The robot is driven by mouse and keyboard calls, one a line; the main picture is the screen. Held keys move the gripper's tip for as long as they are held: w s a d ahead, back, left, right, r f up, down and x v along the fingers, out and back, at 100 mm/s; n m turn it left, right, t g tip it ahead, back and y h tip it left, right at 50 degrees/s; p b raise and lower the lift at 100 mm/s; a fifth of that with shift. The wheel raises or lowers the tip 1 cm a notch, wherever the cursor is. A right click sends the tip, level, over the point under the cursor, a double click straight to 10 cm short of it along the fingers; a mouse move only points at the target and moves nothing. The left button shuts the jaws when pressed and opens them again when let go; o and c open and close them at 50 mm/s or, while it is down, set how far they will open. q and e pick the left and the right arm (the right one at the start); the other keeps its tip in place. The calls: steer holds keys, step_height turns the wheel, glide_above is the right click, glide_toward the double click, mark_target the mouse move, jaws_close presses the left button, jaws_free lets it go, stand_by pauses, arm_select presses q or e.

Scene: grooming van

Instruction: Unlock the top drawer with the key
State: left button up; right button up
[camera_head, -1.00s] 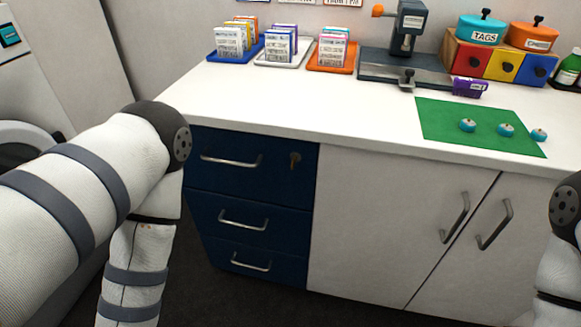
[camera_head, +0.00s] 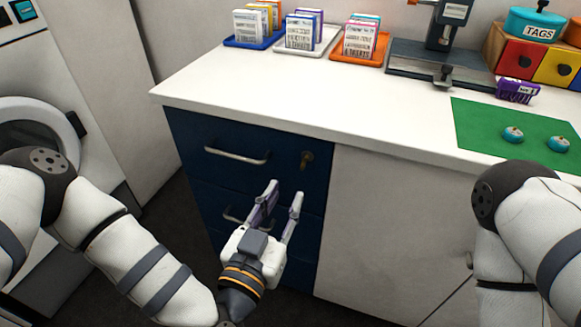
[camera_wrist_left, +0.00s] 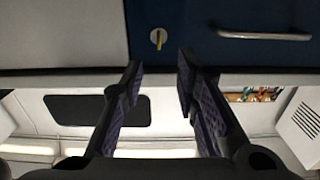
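The dark blue top drawer (camera_head: 235,158) is shut, with a silver bar handle across it. A small brass key (camera_head: 306,159) sits in the lock near the drawer's right edge; it also shows in the left wrist view (camera_wrist_left: 159,40), yellowish in a round silver lock. My left gripper (camera_head: 284,196) is open and empty, in front of the drawers, lower than the lock and a little left of it. In the left wrist view its fingers (camera_wrist_left: 160,68) are spread apart, with the key beyond the gap between their tips. My right gripper is out of view; only my right arm shows.
The white counter (camera_head: 250,108) overhangs the drawers. A white cupboard door (camera_head: 390,220) is to their right, near my right arm. A white machine with a round door (camera_head: 35,125) stands at left. Trays, a green mat (camera_head: 480,125) and coloured boxes are on the counter.

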mark_target(301, 167)
arm_select(q)
steer(key=x, duration=0.9)
steer(key=shift+w+d+f+b, duration=0.15)
steer(key=shift+b, duration=0.25)
steer(key=shift+c, duration=0.5)
jaws_close()
